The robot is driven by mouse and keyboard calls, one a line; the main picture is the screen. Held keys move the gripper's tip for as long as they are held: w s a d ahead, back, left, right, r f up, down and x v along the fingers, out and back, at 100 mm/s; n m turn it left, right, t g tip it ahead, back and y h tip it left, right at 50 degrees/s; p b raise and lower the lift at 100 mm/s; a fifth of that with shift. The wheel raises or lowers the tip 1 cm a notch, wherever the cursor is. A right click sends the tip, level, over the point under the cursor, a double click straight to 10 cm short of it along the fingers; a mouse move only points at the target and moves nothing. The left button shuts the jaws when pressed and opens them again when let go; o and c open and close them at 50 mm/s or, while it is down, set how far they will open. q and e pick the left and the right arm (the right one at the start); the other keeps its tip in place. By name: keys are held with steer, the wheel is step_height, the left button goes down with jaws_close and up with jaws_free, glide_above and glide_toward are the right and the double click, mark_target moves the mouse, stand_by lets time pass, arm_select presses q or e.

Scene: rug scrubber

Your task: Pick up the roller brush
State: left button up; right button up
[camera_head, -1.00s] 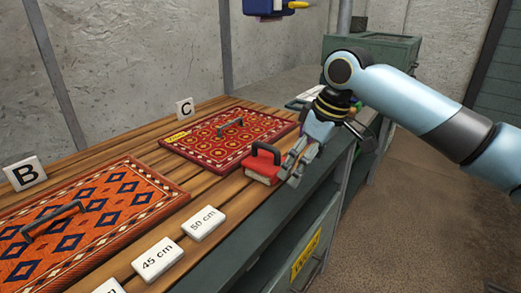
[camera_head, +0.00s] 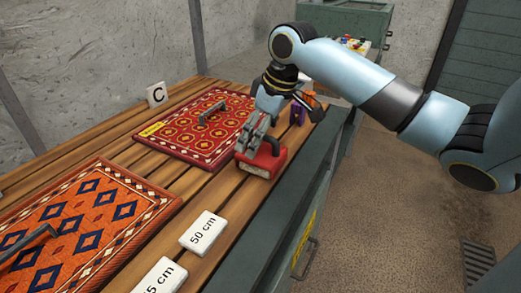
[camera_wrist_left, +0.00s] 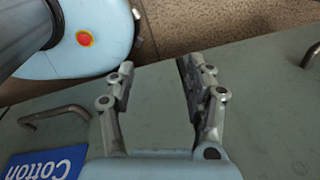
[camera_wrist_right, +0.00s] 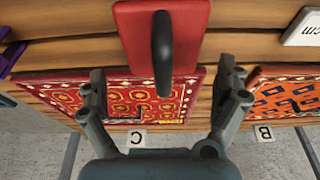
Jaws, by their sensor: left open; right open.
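A red block-shaped brush with a black arched handle (camera_head: 258,163) sits on the slatted table beside the red rug. It also shows in the right wrist view (camera_wrist_right: 135,45), its handle lying between the finger lines. No roller shape can be made out on it. My right gripper (camera_head: 250,143) is open just above and behind this brush; touching cannot be told. In the right wrist view the open fingers (camera_wrist_right: 163,75) are empty. My left gripper (camera_wrist_left: 153,75) is open and empty in the left wrist view, over a grey-green surface.
The red patterned rug (camera_head: 184,148) and the orange rug (camera_head: 60,200) lie on the table, each with a handle. A purple item (camera_head: 297,115) stands behind my right gripper. A "50 cm" block (camera_head: 203,232) lies near the front edge. A "C" sign (camera_head: 156,94) stands at the back.

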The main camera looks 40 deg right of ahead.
mark_target(262, 148)
steer(key=x, duration=0.4)
steer(key=shift+s+a+f, duration=0.1)
steer(key=shift+s+a, duration=0.05)
steer(key=shift+s, duration=0.2)
steer(key=shift+w+f, duration=0.15)
steer(key=shift+f, duration=0.2)
steer(key=shift+c, duration=0.3)
steer(key=c, duration=0.5)
arm_select(q)
steer(key=shift+w, duration=0.85)
arm_select(e)
steer(key=c, duration=0.6)
